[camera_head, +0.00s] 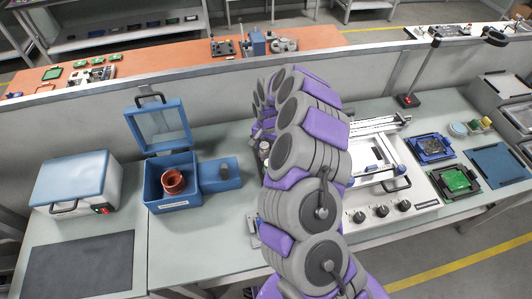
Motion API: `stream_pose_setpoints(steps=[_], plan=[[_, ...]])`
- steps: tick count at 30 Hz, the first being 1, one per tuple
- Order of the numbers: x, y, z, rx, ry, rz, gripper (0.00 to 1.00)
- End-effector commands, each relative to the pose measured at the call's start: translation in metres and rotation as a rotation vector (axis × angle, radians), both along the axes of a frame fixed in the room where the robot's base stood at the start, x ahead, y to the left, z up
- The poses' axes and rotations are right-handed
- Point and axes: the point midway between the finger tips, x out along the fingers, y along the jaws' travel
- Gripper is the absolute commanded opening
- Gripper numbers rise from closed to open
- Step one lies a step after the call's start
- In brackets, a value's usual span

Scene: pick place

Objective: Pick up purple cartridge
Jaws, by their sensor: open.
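My purple and grey arm rises through the middle of the head view and bends over at the top. My gripper (262,137) hangs on the far side of the arm above the bench, largely hidden by my own links. It is open. No purple cartridge can be made out apart from the purple of my arm. A small pale cylindrical item (264,148) shows beside the arm, close to the gripper; what it is cannot be told.
On the bench (220,240) stand a blue open-lidded box (173,204) holding a red-brown spool (173,181), a blue-white case (75,182) and a dark mat (80,265). Right of my arm are a white machine with knobs (405,213) and a green circuit board (455,181). A grey partition (85,120) runs behind.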

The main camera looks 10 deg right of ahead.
Motion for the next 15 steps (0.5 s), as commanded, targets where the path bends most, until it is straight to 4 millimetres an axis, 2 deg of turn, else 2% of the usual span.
stream_pose_setpoints(steps=[2,15], plan=[[0.0000,0.0028,0.0000,-0.002,0.000,0.001,0.65],[-0.0001,0.0027,-0.0001,-0.001,0.002,0.001,0.23]])
